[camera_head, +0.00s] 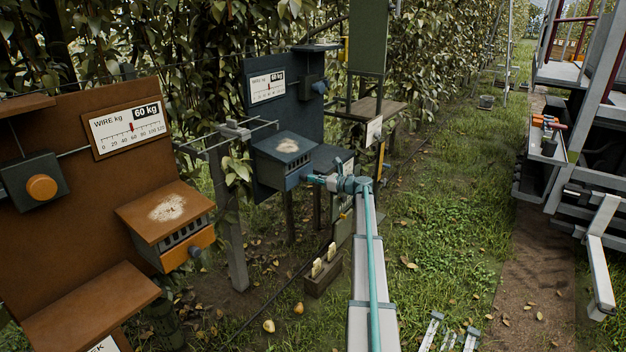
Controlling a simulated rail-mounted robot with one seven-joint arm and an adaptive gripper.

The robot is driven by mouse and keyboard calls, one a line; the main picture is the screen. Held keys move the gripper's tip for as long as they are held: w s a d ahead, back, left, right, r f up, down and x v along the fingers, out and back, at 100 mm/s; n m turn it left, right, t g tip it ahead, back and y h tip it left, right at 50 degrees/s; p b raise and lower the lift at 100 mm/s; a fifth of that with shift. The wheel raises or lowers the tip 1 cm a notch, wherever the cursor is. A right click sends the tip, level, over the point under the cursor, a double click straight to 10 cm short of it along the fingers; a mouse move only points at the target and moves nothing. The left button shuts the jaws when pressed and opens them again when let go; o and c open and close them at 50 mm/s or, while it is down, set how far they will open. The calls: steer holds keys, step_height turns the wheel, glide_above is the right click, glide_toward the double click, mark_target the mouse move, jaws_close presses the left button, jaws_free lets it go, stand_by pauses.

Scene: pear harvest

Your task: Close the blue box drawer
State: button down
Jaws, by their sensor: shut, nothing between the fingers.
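The blue box (284,146) is mounted on a dark blue board (288,104), with a pale speckled patch on its lid and slots along its front. Its drawer front (296,179) is below the slots and partly hidden by my gripper. How far the drawer stands out is too small to tell. My gripper (311,179) is shut and empty, its tips at the right end of the drawer front. I cannot tell whether they touch it. My arm reaches up to it from the bottom of the view.
An orange box (166,212) with a knobbed drawer hangs on a brown board (90,190) at the left. A post (228,220) stands between the boards. A small wooden holder (323,274) and fallen pears (268,325) are below.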

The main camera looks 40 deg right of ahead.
steer(key=b+v, duration=0.1)
steer(key=v, duration=1.2)
steer(key=shift+s+b, duration=0.2)
steer(key=shift+b, duration=0.1)
steer(key=s+a+f+n+g+h, duration=0.1)
steer(key=s+a+f+n+g, duration=0.4)
steer(key=a+f, duration=0.7)
steer(key=s+a+f+n+g, duration=0.3)
steer(key=s+a+f+n, duration=0.6)
steer(key=f, duration=0.4)
steer(key=s+a+f+n+g+h, duration=0.1)
steer(key=s+a+f+n+g, duration=0.4)
steer(key=a+f, duration=0.75)
steer(key=s+a+f+n+g+h, duration=0.1)
steer(key=s+a+f+n+g, duration=0.2)
steer(key=s+a, duration=0.45)
steer(key=s+a+f+n+g, duration=0.2)
steer(key=s+a+f+n, duration=0.1)
steer(key=s+a+f, duration=0.5)
steer(key=s+a+n+g+h, duration=0.1)
steer(key=s+a+n, duration=0.1)
steer(key=s, duration=0.5)
steer(key=s+a+n+g+h, duration=0.1)
steer(key=s+a+n+g, duration=0.1)
steer(key=s+a, duration=0.3)
steer(key=s+a+f+n+g+h, duration=0.1)
steer(key=s+a+n, duration=0.1)
steer(key=s, duration=0.8)
steer(key=shift+a+n, duration=0.3)
steer(key=shift+a, duration=0.5)
